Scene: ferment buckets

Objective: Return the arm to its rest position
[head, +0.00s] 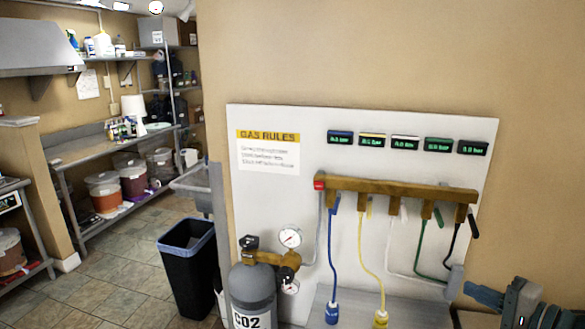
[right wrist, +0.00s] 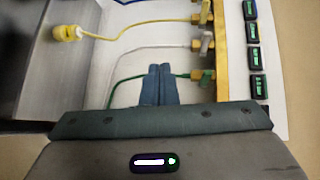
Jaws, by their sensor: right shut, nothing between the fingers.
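My right gripper (head: 484,296) shows at the lower right of the head view, in front of the lower right part of the white gas panel (head: 290,125). In the right wrist view its two fingers (right wrist: 160,74) are together, with nothing between them. They overlap the line of sight to the green hose (right wrist: 128,80), and I cannot tell the distance between them. My left gripper is not in view.
The panel carries a brass manifold (head: 400,190) with several coloured hoses and small displays above. A grey CO2 cylinder (head: 252,290) with gauges stands at lower left. A black bin (head: 187,265) and shelves with buckets are further left. Tiled floor (head: 110,265) is open there.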

